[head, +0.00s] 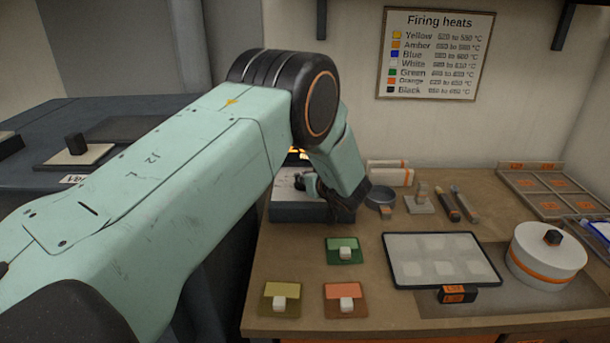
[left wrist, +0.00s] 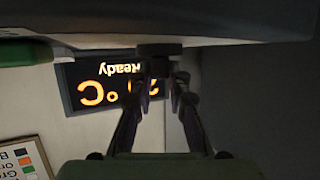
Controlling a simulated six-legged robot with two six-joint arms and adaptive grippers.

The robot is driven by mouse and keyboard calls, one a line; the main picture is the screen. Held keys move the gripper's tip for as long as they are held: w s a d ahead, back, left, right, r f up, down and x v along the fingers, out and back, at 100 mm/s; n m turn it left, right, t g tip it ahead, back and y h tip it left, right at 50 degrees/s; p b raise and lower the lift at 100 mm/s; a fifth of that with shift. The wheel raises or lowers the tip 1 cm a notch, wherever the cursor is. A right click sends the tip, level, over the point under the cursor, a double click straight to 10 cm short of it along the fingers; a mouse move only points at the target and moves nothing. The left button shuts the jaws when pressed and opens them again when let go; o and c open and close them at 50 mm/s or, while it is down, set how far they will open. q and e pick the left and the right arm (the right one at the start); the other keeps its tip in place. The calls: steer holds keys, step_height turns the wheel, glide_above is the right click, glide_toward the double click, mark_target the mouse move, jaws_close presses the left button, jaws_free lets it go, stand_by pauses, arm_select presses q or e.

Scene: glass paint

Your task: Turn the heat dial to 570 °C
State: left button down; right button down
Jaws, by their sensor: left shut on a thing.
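My left arm reaches across the head view, and its gripper (head: 318,186) is at the small grey kiln unit (head: 312,212) at the back left of the bench. In the left wrist view, which is upside down, the left gripper (left wrist: 160,80) is shut on a dark round knob, the heat dial (left wrist: 160,49). Beside it is a lit display (left wrist: 108,86) with orange "°C" and "Ready"; my fingers hide part of the number, so I cannot read it. The arm hides the dial in the head view. My right gripper is not in view.
A firing heats chart (head: 435,54) hangs on the back wall. Green (head: 342,250), yellow (head: 281,299) and orange (head: 345,300) tiles lie on the bench front. A pale tray (head: 440,258) and a white round lidded pot (head: 546,258) stand to the right.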

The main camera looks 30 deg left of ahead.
arm_select(q)
steer(key=shift+w+r+n+g, duration=0.1)
steer(key=shift+r+n+g, duration=0.15)
steer(key=shift+n+g, duration=0.15)
steer(key=c, duration=1.7)
jaws_free()
steer(key=o, duration=0.4)
steer(key=shift+f, duration=0.2)
steer(key=shift+v, duration=6)
steer(key=shift+d+f, duration=0.1)
